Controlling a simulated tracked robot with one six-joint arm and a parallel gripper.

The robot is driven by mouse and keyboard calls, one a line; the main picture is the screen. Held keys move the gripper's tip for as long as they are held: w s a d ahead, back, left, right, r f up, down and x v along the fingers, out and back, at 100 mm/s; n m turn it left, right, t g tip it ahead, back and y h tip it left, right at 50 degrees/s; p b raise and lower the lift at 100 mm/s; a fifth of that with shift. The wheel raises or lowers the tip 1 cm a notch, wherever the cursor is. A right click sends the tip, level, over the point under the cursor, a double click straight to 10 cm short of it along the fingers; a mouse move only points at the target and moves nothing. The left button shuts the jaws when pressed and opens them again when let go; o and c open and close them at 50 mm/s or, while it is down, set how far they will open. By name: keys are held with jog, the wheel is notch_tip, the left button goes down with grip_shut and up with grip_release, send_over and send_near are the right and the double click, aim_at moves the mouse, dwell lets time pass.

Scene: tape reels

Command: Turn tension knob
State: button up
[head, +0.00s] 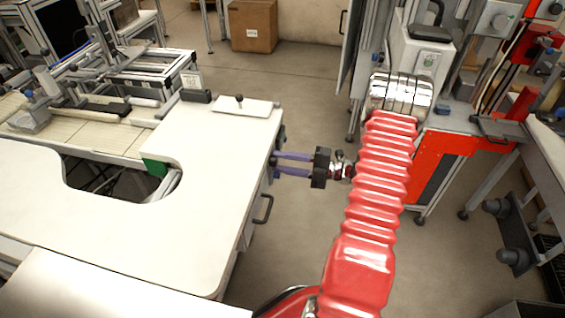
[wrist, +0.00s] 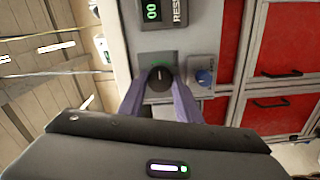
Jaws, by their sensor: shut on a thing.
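In the wrist view a round black knob (wrist: 160,76) with a light pointer mark sits on a small grey plate on the cabinet front. My gripper (wrist: 160,84) has its two purple fingers on either side of this knob, shut on it. I cannot read a label that says it is the tension knob. In the head view my gripper (head: 277,166) reaches left to the side of the white bench (head: 225,165); the knob is hidden there.
A blue knob (wrist: 203,77) on a grey box sits just right of the black knob. A panel with a green display (wrist: 152,11) is above. Red drawers (wrist: 280,45) with black handles are at right. A black handle (head: 263,209) sticks out from the bench side.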

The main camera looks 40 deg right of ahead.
jog(key=shift+d+f, duration=0.15)
jog(key=o, duration=1.1)
jog(key=shift+c, duration=0.2)
jog(key=v, duration=1.3)
jog(key=shift+s+d, duration=0.2)
jog(key=shift+s, duration=0.1)
